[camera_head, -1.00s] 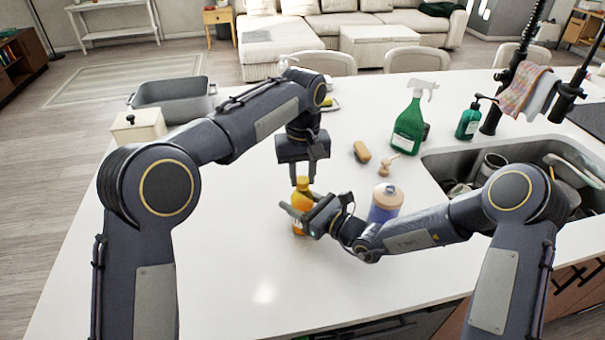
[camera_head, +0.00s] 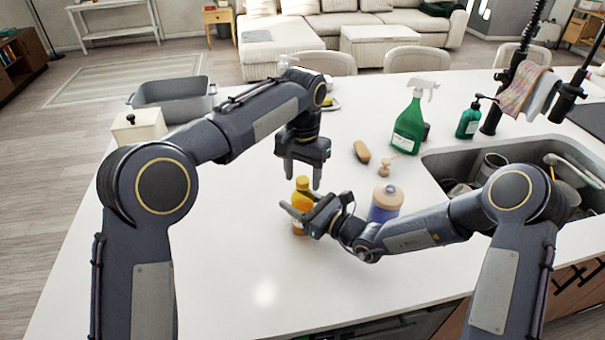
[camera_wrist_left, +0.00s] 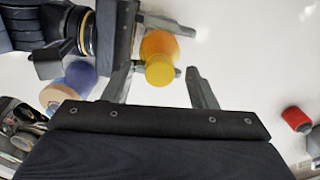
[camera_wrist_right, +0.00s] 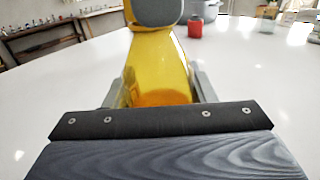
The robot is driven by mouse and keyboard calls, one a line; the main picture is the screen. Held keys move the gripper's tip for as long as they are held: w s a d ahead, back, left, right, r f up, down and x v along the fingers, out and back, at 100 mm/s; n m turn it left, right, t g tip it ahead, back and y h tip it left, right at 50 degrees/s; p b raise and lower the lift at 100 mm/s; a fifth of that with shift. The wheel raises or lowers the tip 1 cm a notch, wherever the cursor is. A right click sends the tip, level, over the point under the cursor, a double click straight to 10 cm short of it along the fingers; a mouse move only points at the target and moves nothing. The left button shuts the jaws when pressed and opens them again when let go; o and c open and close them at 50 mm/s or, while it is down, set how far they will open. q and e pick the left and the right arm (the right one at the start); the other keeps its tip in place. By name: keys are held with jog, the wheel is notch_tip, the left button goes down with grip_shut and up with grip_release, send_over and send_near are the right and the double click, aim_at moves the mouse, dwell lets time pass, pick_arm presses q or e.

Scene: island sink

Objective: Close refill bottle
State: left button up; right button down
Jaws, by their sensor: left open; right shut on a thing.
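The refill bottle (camera_head: 302,186) is orange-yellow and stands upright on the white counter, its lower part partly hidden by my right gripper. A yellow cap (camera_wrist_left: 160,72) sits on its top in the left wrist view; whether it is tight I cannot tell. My left gripper (camera_head: 302,184) points down just above the cap, open, with its fingers apart on either side in the left wrist view (camera_wrist_left: 161,72). My right gripper (camera_head: 298,208) is shut on the bottle's body from the side. The yellow body (camera_wrist_right: 155,65) fills the space between its fingers in the right wrist view.
A blue bottle with a tan top (camera_head: 386,203) stands close to my right wrist. A brush (camera_head: 362,152), a green spray bottle (camera_head: 409,128) and a green pump bottle (camera_head: 468,122) are farther back, beside the sink (camera_head: 440,165). The front-left counter is clear.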

pick_arm(q)
notch_tip(320, 180, up, 12)
dwell(0.6)
pick_arm(e)
jog(key=c, duration=0.5)
grip_release()
jog(key=b+v, duration=0.1)
jog(key=v, duration=0.6)
jog(key=shift+f+b, duration=0.1)
jog(key=shift+b, duration=0.3)
jog(key=shift+s+d, duration=0.3)
jog(key=shift+d, duration=0.05)
pick_arm(q)
jog(key=shift+f, duration=0.9)
